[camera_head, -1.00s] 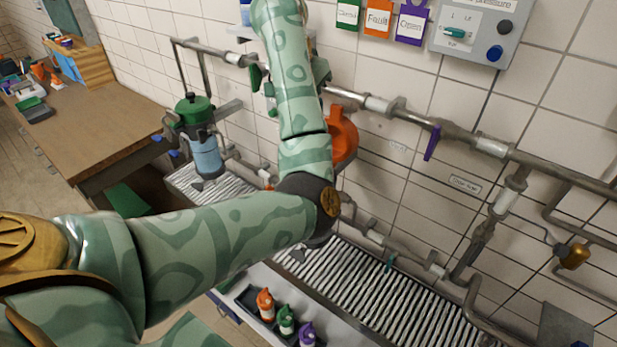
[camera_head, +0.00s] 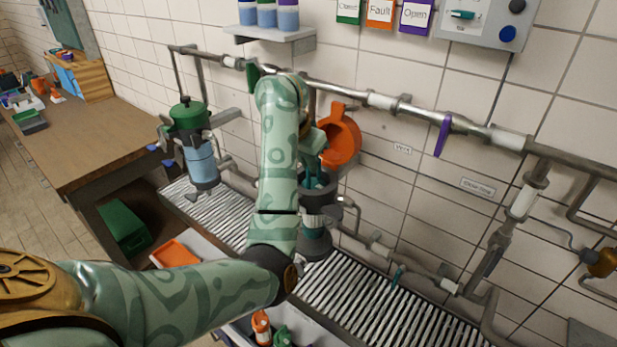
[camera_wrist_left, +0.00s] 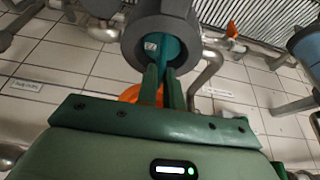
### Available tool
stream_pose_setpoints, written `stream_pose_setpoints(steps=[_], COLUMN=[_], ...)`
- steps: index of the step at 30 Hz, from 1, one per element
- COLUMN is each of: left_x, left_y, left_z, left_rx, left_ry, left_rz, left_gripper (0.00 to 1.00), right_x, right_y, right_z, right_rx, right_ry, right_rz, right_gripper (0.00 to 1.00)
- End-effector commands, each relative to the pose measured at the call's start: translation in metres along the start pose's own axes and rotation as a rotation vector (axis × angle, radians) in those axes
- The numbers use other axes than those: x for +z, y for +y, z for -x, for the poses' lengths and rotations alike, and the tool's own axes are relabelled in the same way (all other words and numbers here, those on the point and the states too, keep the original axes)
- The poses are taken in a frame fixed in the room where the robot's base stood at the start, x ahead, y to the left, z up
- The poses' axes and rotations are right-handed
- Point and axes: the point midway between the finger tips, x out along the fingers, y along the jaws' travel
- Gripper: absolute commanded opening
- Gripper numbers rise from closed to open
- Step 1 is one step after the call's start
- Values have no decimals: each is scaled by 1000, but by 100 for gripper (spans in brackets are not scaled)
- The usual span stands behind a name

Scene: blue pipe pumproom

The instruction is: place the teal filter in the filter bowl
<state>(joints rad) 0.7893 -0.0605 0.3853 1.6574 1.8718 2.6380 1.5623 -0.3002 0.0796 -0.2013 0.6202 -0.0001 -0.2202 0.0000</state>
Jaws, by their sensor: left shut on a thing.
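The filter bowl (camera_head: 318,215) is a grey housing on the pipework, with its orange lid (camera_head: 341,140) swung up against the wall side. My left gripper (camera_head: 316,176) points down over the bowl's mouth from above. In the left wrist view my left gripper (camera_wrist_left: 161,84) is shut on the teal filter (camera_wrist_left: 165,50). The bowl's grey rim (camera_wrist_left: 186,18) surrounds the filter there, and the filter's far end is hidden inside. I cannot tell how deep it sits. My forearm hides part of the bowl in the head view. My right gripper is not in view.
A second housing with a green lid (camera_head: 188,113) and blue bowl stands to the left. Pipes run along the tiled wall, with a purple handle (camera_head: 442,135) at right. A slatted drain (camera_head: 375,305) lies below. A wooden bench (camera_head: 95,130) stands at left.

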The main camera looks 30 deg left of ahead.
Motion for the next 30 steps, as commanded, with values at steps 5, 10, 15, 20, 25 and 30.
stream_pose_setpoints(steps=[5,10,15,20,25,30], left_x=[12,12,13,14,13,12], left_y=[0,0,0,0,0,0], left_z=[-28,-29,-30,-32,-32,-28], left_rx=[1,0,1,0,0,0], left_ry=[-3,-1,-1,-2,-2,-2], left_rz=[-1,0,0,0,0,0], left_gripper=[0,0,0,30,30,30], right_x=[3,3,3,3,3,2], right_y=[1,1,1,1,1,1], right_z=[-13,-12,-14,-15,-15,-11], right_rx=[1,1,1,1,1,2], right_ry=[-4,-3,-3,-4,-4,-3], right_rz=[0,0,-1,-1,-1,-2], right_gripper=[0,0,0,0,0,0])
